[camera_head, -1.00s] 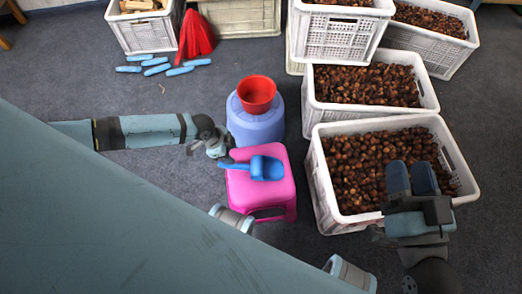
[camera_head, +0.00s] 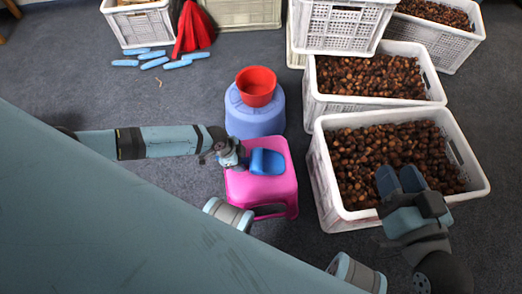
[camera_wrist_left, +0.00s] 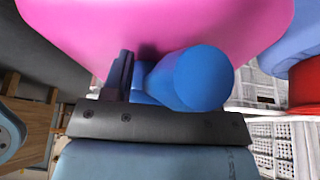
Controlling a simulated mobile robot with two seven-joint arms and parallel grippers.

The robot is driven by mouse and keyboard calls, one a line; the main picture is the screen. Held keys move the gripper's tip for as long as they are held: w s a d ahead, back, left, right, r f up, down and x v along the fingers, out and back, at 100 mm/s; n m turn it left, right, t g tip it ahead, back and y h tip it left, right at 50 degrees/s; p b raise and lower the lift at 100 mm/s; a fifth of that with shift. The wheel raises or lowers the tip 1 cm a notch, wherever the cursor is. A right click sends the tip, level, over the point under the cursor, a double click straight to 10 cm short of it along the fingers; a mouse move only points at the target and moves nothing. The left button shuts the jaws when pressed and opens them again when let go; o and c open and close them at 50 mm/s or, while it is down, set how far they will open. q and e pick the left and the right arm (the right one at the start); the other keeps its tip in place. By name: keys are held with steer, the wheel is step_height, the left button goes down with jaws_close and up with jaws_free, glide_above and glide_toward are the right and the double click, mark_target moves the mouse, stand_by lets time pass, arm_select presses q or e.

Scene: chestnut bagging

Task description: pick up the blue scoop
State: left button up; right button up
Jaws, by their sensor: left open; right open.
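The blue scoop (camera_head: 268,162) lies on top of the pink stool (camera_head: 262,188). My left gripper (camera_head: 234,156) is open at the scoop's left end, where it covers the handle in the head view. In the left wrist view, the scoop's round end (camera_wrist_left: 204,78) faces the camera. A dark finger stands on the left side of its handle (camera_wrist_left: 143,82); the other finger is not clearly seen, so I cannot tell whether the handle is touched. My right gripper (camera_head: 402,180) is open and empty, over the near crate of chestnuts.
A red bowl (camera_head: 256,86) sits on a blue-violet stool (camera_head: 254,118) right behind the pink one. White crates of chestnuts (camera_head: 334,215) stand close on the right. Blue pieces (camera_head: 154,62) and a red item (camera_head: 192,28) lie at the back left.

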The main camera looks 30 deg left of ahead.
arm_select(q)
jaws_close()
steer(key=shift+r, duration=0.1)
step_height(320, 180, up, 20)
steer(key=p, duration=0.8)
arm_select(e)
step_height(320, 180, up, 8)
steer(key=d+m+t+h, duration=0.1)
steer(key=t, duration=0.1)
steer(key=shift+d+f+t, duration=0.25)
steer(key=shift+t, duration=0.15)
